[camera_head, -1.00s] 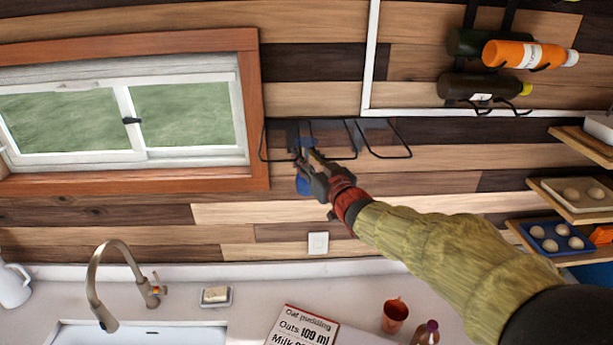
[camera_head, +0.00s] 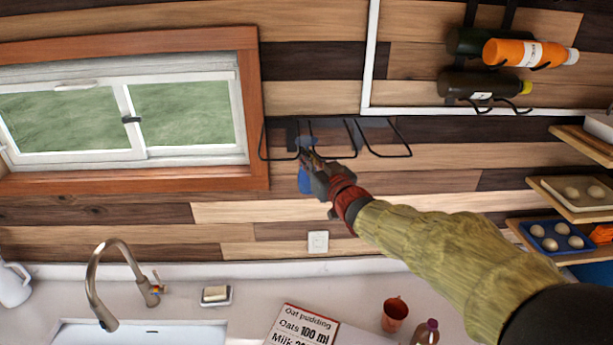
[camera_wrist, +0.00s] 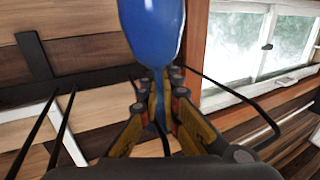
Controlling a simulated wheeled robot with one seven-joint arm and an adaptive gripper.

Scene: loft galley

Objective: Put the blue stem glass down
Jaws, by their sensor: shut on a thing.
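The blue stem glass (camera_head: 305,182) is at the wall-mounted wire rack (camera_head: 375,152), mostly hidden behind my gripper (camera_head: 308,160) in the head view. Its blue bowl hangs below the gripper, so the glass looks upside down. In the wrist view the blue bowl (camera_wrist: 152,30) fills the top middle, and my gripper (camera_wrist: 158,95) is shut on the stem below it. Black rack wires run on both sides of the stem. Whether the foot rests on the wires cannot be told.
A window (camera_head: 125,115) is left of the rack. The counter below holds a tap (camera_head: 100,285), soap dish (camera_head: 216,295), recipe board (camera_head: 305,328), red-brown cup (camera_head: 395,315) and bottle (camera_head: 427,333).

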